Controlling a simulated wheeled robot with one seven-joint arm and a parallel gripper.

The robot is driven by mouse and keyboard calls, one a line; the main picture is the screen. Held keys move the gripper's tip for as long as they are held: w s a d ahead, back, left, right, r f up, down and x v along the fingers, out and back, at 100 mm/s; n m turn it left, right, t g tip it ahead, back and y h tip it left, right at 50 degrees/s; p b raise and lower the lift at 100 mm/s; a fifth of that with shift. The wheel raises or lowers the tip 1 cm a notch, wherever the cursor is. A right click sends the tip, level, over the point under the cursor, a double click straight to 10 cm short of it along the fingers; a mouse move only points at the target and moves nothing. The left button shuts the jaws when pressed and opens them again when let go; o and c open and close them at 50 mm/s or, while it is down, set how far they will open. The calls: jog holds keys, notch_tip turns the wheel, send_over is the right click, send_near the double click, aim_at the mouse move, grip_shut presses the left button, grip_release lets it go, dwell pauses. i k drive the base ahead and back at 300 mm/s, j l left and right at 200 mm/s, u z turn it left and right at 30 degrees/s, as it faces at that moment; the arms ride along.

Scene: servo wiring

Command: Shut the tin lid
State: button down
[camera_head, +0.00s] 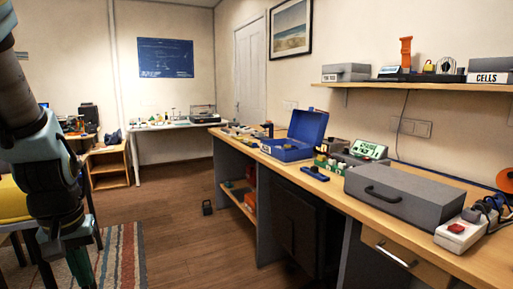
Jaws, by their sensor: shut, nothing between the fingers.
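A blue tin (284,151) stands on the wooden workbench at mid-distance. Its blue lid (308,126) is raised open and leans up at the back right. Small items show inside the tin, too small to tell apart. My arm hangs down along the left edge of the view. My gripper (84,272) is at the lower left, shut and empty, pointing down over the rug side of the floor. It is far from the tin and touches nothing that I can see.
The workbench (440,262) runs along the right wall. A grey case (400,192) lies shut nearer to me, with a blue tool (314,173) and a green-lit display (370,149) between. A yellow-topped stool (14,203) stands beside my arm. The wooden floor (175,235) is mostly clear.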

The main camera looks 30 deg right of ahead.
aim_at(309, 127)
jog(key=i+l+z, duration=0.2)
jog(key=i+l, duration=0.2)
jog(key=i+l+z, duration=0.2)
jog(key=i+l, duration=0.15)
jog(key=i, duration=0.15)
jog(key=i+l+z, duration=0.2)
jog(key=i, duration=0.25)
